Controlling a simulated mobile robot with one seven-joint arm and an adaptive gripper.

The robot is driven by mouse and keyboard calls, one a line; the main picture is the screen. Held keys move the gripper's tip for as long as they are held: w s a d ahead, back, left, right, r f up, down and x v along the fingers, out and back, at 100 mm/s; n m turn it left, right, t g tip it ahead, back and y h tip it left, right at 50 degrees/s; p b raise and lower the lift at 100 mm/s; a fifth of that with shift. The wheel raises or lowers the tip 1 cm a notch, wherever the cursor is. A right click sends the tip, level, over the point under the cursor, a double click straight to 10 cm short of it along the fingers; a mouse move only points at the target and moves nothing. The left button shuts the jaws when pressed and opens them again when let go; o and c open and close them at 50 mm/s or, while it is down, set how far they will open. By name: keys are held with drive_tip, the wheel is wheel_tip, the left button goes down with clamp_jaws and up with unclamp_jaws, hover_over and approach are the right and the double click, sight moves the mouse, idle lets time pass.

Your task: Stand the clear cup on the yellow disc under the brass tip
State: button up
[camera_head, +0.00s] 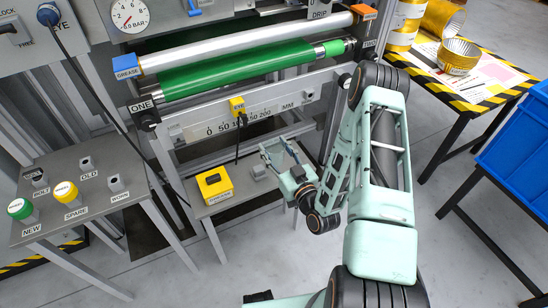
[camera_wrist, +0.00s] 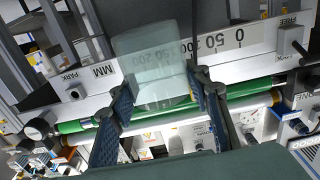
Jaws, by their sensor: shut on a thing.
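My gripper (camera_head: 278,148) is over the low grey table in front of the roller machine. In the wrist view its two fingers (camera_wrist: 160,105) stand either side of a pale see-through thing (camera_wrist: 152,62), which looks like the clear cup, and are shut on it. The scale bar and green roller show through it. In the head view it is too small and clear to make out well. I cannot make out a yellow disc under a brass tip in either view.
A yellow box (camera_head: 213,184) with a black top stands on the low table (camera_head: 222,205), left of my gripper. The left table (camera_head: 100,225) holds yellow- and green-capped parts. Blue crates (camera_head: 520,135) stand right.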

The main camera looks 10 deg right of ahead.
sight(279, 146)
drive_tip(key=w+d+f, duration=0.1)
drive_tip(key=w+f, duration=0.1)
drive_tip(key=w+d+f+b, duration=0.1)
drive_tip(key=w+f, duration=0.3)
drive_tip(key=f, duration=0.1)
drive_tip(key=shift+w+d+b, duration=0.4)
drive_tip(key=shift+w+f+b, duration=0.15)
drive_tip(key=shift+f+b, duration=0.2)
drive_tip(key=shift+f, duration=1.25)
drive_tip(key=shift+f, duration=0.15)
drive_tip(key=o, duration=1.1)
